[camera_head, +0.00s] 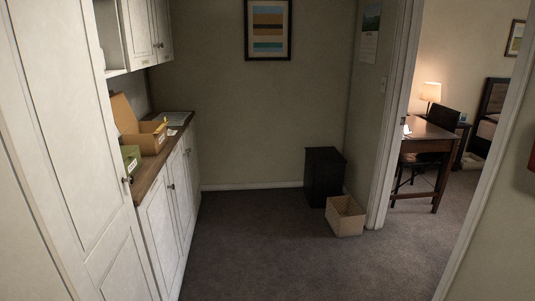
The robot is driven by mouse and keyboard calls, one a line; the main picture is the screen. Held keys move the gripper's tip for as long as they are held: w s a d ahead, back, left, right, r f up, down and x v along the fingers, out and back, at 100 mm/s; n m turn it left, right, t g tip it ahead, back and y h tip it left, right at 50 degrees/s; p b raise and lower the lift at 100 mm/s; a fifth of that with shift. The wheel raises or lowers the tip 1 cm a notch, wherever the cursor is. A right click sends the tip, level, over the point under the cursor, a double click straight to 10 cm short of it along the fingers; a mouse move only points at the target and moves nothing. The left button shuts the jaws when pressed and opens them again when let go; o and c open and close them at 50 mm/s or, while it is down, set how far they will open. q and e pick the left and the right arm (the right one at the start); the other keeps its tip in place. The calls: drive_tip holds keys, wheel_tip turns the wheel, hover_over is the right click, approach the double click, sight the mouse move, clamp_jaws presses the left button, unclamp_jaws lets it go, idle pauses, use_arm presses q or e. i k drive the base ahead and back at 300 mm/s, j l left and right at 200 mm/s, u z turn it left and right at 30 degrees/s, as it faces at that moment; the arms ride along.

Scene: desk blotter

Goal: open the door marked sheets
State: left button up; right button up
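White cabinet doors line the left side. A tall white door (72,130) with a dark knob (127,180) stands nearest and looks shut. Lower doors (163,230) under the wooden counter (150,170) also look shut. Upper doors (138,28) hang above, with an open shelf space beside them. Small tags show near the bottom of the upper doors, but they are too small to read. I cannot tell which door is marked sheets. Neither of my grippers is in view.
A cardboard box (153,140) and a green box (131,158) sit on the counter. A black cabinet (324,175) and a beige bin (345,216) stand by the right doorway. A desk (431,138) is beyond it. The carpet (275,245) ahead is clear.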

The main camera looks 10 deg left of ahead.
sight(176, 164)
drive_tip(key=i+u, duration=0.3)
drive_tip(key=i, duration=1.75)
